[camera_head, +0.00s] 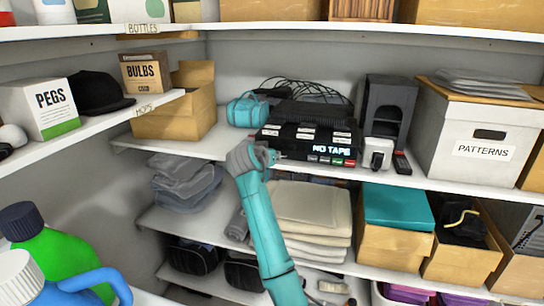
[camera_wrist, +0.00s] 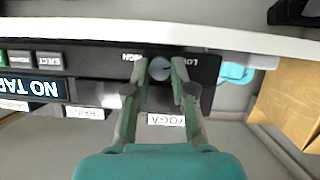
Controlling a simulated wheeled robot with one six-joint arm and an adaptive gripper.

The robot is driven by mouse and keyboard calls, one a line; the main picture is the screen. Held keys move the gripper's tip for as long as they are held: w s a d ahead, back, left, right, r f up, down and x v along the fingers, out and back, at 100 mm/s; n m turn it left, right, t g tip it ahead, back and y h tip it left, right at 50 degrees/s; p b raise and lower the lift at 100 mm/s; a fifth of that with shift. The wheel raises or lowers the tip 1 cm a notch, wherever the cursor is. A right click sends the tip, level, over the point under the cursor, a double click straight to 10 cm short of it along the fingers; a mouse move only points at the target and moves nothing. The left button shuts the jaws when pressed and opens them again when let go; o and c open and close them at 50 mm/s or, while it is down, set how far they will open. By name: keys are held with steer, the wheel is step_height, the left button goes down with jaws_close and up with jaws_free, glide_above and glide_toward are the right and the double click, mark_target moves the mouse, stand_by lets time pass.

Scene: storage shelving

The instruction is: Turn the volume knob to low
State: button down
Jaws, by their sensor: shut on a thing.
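A black tape deck (camera_head: 310,137) with a lit "NO TAPE" display stands on the middle shelf in the head view. Its front (camera_wrist: 95,65) shows upside down in the wrist view. The round grey volume knob (camera_wrist: 160,68) sits between the labels "HIGH" and "LOW" there. My gripper (camera_wrist: 160,80) has one finger on each side of the knob and is shut on it. In the head view my gripper (camera_head: 265,156) is at the left end of the deck's front and hides the knob. I cannot make out where the knob points.
Cables lie behind. The shelf edge (camera_wrist: 200,35) runs close along the deck's front.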

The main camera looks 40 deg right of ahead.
steer(key=c, duration=1)
jaws_free()
steer(key=shift+o, duration=0.2)
steer(key=shift+a, duration=0.1)
steer(key=v, duration=1.2)
